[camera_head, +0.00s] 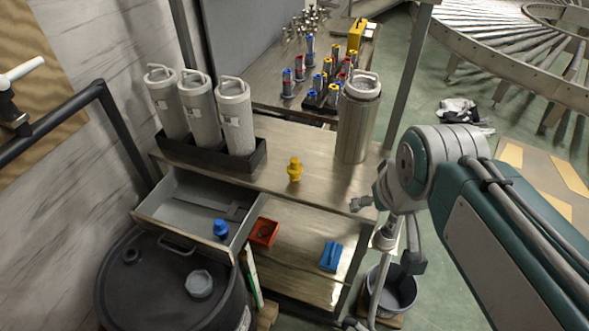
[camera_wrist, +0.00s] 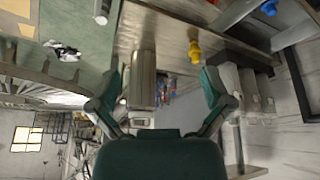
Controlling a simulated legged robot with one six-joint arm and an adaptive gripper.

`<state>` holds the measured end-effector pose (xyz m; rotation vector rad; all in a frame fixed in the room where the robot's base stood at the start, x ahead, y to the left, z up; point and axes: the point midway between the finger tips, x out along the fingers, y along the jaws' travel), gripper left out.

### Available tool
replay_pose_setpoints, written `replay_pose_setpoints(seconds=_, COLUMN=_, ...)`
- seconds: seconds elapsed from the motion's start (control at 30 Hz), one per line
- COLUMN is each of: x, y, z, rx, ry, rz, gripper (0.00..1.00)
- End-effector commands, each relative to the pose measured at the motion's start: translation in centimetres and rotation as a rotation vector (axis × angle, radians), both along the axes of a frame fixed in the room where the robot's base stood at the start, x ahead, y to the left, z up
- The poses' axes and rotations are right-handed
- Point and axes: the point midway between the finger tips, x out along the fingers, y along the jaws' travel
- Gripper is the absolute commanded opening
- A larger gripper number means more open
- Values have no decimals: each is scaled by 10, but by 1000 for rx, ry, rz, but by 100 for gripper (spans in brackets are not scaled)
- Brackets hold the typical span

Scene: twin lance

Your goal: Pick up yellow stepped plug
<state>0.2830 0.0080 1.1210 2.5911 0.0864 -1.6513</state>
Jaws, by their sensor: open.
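The yellow stepped plug (camera_head: 295,169) stands upright on the bare metal top of the workbench (camera_head: 275,205), near its front edge. It also shows in the wrist view (camera_wrist: 194,50), above and slightly left of the right finger's tip. My gripper (camera_wrist: 160,76) is open with its two fingers wide apart and nothing between them close by. It is apart from the plug. In the head view my arm comes in from the right, and the gripper's fingers are hard to make out there.
A tall steel canister (camera_head: 357,122) stands right of the plug. Several grey canisters (camera_head: 235,115) sit in a black tray (camera_head: 262,157) to its left. An open drawer (camera_head: 165,217) holds a blue plug (camera_head: 221,228). A red bin (camera_head: 264,232) and a blue block (camera_head: 331,256) are on the lower shelf.

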Motion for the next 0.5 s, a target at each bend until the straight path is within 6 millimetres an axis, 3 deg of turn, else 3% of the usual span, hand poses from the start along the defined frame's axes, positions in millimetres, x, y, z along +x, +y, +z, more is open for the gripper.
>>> replay_pose_setpoints(seconds=0.5, x=100, y=29, z=12, rx=-67, ry=148, rz=227, gripper=100)
